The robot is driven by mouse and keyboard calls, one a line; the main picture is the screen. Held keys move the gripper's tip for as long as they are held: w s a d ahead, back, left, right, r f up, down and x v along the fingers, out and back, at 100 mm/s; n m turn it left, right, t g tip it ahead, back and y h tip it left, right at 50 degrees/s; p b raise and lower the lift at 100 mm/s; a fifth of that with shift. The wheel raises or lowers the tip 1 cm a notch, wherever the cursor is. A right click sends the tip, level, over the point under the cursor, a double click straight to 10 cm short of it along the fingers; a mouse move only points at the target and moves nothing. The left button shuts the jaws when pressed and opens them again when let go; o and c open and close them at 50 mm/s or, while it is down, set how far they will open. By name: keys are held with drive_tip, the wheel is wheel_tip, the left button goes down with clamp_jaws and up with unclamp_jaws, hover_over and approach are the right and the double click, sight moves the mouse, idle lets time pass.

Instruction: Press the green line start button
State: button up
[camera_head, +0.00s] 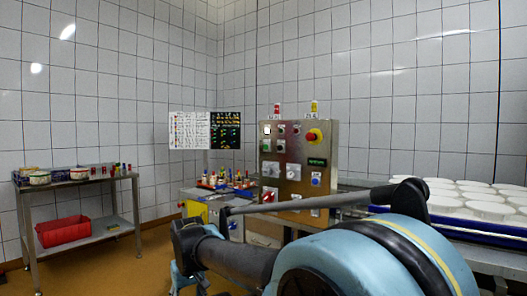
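A steel control panel (297,151) stands upright near the middle of the head view. A small green button (266,146) is on its left side, below a whitish square. I cannot read the labels beside the buttons. A red mushroom knob on a yellow base (314,136) is at the upper right of the panel. My arm crosses the foreground, and its dark and light-blue links cover the area in front of and below the panel. I cannot make out my gripper's fingers in this view.
A steel side table (88,181) with tubs and a red bin (64,231) stands at the left. A bench with small coloured bottles (222,180) is left of the panel. White round moulds (475,200) lie on a conveyor (450,226) at the right. Brown floor shows at left.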

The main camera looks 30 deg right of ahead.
clamp_jaws()
idle(1.1)
